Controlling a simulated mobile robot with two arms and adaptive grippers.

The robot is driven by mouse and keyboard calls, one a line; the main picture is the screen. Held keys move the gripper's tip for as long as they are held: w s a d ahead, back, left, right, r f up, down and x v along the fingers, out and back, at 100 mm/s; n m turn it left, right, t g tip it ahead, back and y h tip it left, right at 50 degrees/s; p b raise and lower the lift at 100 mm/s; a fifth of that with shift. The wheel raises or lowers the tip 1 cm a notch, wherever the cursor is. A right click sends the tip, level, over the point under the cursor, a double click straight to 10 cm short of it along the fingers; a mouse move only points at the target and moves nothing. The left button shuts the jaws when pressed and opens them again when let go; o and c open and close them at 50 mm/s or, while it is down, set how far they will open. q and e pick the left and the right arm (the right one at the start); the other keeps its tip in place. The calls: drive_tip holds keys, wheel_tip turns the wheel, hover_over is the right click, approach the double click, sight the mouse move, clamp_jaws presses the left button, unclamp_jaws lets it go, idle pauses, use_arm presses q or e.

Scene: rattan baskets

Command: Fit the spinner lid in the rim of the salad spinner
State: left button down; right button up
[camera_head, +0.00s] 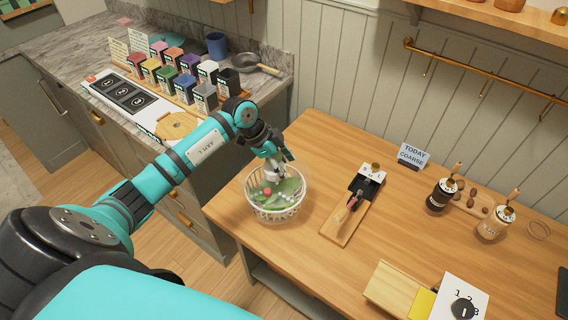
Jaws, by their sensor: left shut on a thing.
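The salad spinner (262,211) is a white slatted basket on the wooden table's left part, with green leaves and a red piece showing inside. My left gripper (273,170) comes down over the back of its rim. It is shut on a small pale part, which looks like the knob of the spinner lid. The lid's disc seems clear and is hard to make out against the leaves. I cannot tell whether it sits level in the rim. My right gripper is not in view.
A wooden board with a black device (366,185) stands right of the spinner. Two jars (441,194) and a "TODAY COARSE" sign (412,155) are at the back right. A wooden block (398,287) lies at the front. Coloured boxes (205,97) stand on the marble counter.

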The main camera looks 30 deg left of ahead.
use_arm(q)
drive_tip(key=shift+f+b, duration=0.5)
drive_tip(key=shift+f, duration=0.65)
drive_tip(key=shift+c, duration=2.4)
unclamp_jaws()
drive_tip(key=v, duration=1.2)
